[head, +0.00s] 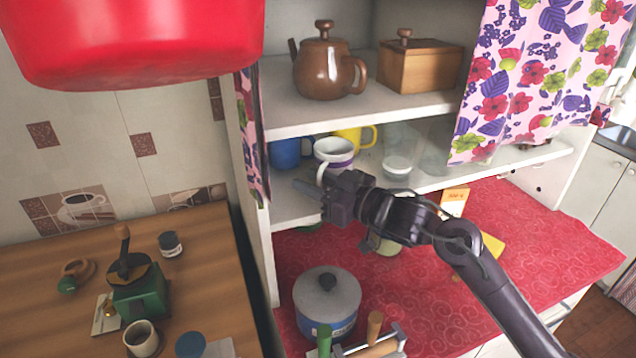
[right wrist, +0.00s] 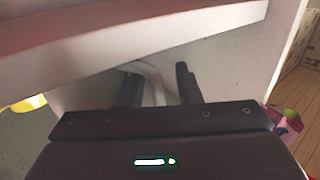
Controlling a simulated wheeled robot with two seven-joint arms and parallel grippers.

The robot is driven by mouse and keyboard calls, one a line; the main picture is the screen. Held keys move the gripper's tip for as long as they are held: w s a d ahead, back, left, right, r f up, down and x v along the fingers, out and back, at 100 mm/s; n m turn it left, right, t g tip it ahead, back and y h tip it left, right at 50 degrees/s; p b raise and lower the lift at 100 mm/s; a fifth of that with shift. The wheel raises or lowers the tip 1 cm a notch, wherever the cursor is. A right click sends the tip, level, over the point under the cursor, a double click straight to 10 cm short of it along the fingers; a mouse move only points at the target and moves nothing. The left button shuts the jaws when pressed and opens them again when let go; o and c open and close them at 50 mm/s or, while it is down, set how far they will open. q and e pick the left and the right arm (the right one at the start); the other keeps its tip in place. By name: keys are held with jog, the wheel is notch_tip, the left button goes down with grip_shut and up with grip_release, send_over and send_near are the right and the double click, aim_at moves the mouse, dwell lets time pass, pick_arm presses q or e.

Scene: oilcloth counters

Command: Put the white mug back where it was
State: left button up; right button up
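The white mug (head: 340,149), with a purple band, is upright at the front left of the cupboard's middle shelf (head: 436,180). Its lower part is hidden behind my right gripper (head: 308,188). In the right wrist view the two fingers (right wrist: 160,88) stand apart, with a pale curved strip (right wrist: 154,76) between them that looks like the mug's handle. A gap shows beside the strip, so the gripper is not closed on it. I cannot tell whether the fingers touch the mug. My left gripper is not in view.
A blue mug (head: 286,153), a yellow mug (head: 352,138) and clear glasses (head: 397,165) stand around the white mug. A teapot (head: 326,72) and wooden box (head: 420,66) are above. A lidded pot (head: 326,300) stands on the red counter below. A floral curtain (head: 520,75) hangs right.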

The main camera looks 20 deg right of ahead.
jog(key=shift+r, duration=0.25)
jog(key=b+v, duration=0.3)
jog(key=v, duration=0.9)
jog(key=shift+s+f, duration=0.1)
jog(key=shift+f, duration=0.05)
